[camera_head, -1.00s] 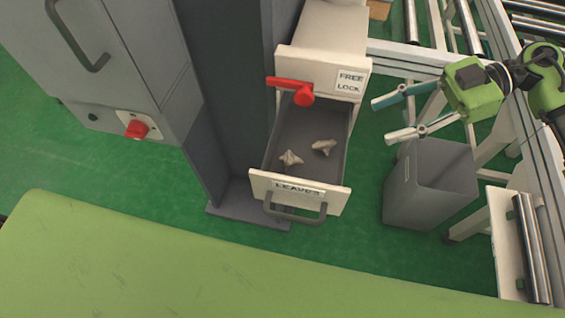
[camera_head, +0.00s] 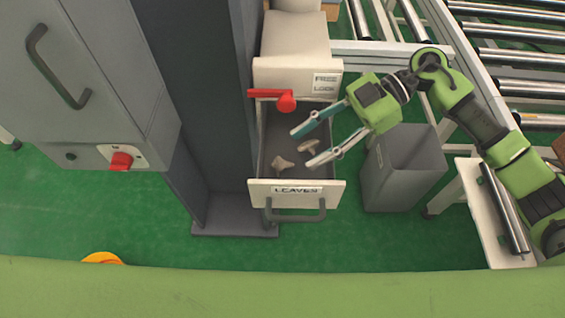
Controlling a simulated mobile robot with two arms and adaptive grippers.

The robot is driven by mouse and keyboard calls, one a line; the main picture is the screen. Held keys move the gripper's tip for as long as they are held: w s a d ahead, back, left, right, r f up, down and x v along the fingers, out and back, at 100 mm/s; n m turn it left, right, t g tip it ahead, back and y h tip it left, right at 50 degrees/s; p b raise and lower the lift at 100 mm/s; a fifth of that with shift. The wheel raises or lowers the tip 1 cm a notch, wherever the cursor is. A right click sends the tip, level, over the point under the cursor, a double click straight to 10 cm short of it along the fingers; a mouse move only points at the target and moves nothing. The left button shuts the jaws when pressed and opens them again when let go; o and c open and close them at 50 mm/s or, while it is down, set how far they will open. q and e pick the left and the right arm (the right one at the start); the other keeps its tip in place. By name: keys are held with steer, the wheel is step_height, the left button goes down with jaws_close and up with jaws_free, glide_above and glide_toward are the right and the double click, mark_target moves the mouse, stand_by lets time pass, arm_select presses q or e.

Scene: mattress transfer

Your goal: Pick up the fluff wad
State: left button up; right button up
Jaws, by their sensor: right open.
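Two small beige-grey wads lie in the open drawer labelled "LEAVES" (camera_head: 254,190). One wad (camera_head: 283,164) lies toward the drawer's left front. The other wad (camera_head: 307,146) lies farther back and right, close to my right gripper's fingers. I cannot tell which of them is the fluff wad. My right gripper (camera_head: 301,147) is open and reaches over the drawer from the right. Its fingers point left, one above the other in the picture, and nothing is held between them. My left gripper is not in view.
A red lever (camera_head: 285,101) sticks out above the drawer, beside a "FREE / LOCK" label. A grey bin (camera_head: 385,192) stands right of the drawer. A grey cabinet (camera_head: 110,70) is at left, and roller conveyors (camera_head: 520,86) run at right. Green floor lies in front.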

mark_target(284, 161)
steer(key=p+x, duration=0.1)
steer(key=x, duration=0.4)
steer(key=shift+s+a+f, duration=0.1)
steer(key=shift+s+a, duration=0.05)
steer(key=shift+a, duration=0.05)
steer(key=c, duration=1)
